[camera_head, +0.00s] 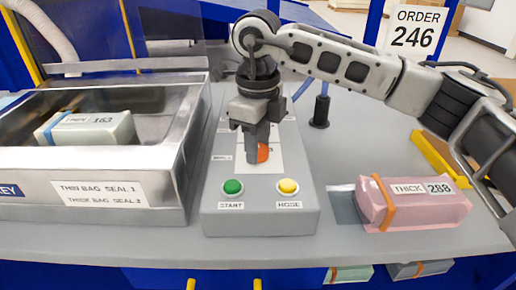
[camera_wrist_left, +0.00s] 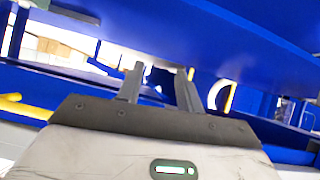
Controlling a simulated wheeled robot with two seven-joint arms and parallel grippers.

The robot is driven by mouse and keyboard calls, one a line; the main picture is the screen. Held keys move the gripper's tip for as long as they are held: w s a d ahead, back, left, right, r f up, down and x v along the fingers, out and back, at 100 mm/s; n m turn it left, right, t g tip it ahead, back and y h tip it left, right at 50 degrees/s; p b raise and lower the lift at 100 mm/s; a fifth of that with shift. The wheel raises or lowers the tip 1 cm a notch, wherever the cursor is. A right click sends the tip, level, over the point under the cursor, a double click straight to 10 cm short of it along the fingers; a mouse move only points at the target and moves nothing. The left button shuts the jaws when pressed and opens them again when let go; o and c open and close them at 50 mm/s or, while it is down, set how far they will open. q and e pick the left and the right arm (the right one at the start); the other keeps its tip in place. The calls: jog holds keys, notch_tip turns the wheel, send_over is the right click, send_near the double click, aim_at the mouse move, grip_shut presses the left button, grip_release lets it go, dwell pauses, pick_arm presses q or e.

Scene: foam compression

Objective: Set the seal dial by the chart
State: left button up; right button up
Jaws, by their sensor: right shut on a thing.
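My right gripper (camera_head: 257,148) points down over the grey control box (camera_head: 220,210) and is shut on the seal dial. Only an orange part of the dial (camera_head: 264,153) shows beside the fingers; its setting is hidden. The chart (camera_head: 100,193) on the front of the metal chamber reads "THIN BAG SEAL 1" and "THICK BAG SEAL 2". A pale green bag (camera_head: 92,132) labelled 163 lies in the chamber. A pink bag (camera_head: 412,205) labelled "THICK 288" lies on the right. In the left wrist view, my left gripper (camera_wrist_left: 160,88) has its fingers apart, with nothing between them.
A green START button (camera_head: 232,187) and a yellow HOSE button (camera_head: 288,187) sit at the box's front. A sign (camera_head: 412,28) reads "ORDER 246". A yellow tray (camera_head: 438,160) lies behind the pink bag. Bare grey table (camera_head: 345,150) separates the box and my right arm's side.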

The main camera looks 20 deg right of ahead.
jog(key=n+b, duration=0.1)
jog(key=n, duration=0.4)
jog(key=shift+b, duration=0.3)
jog(key=shift+r, duration=0.1)
dwell(0.3)
jog(key=o, duration=1)
notch_tip(320, 180, up, 16)
jog(key=p, duration=0.1)
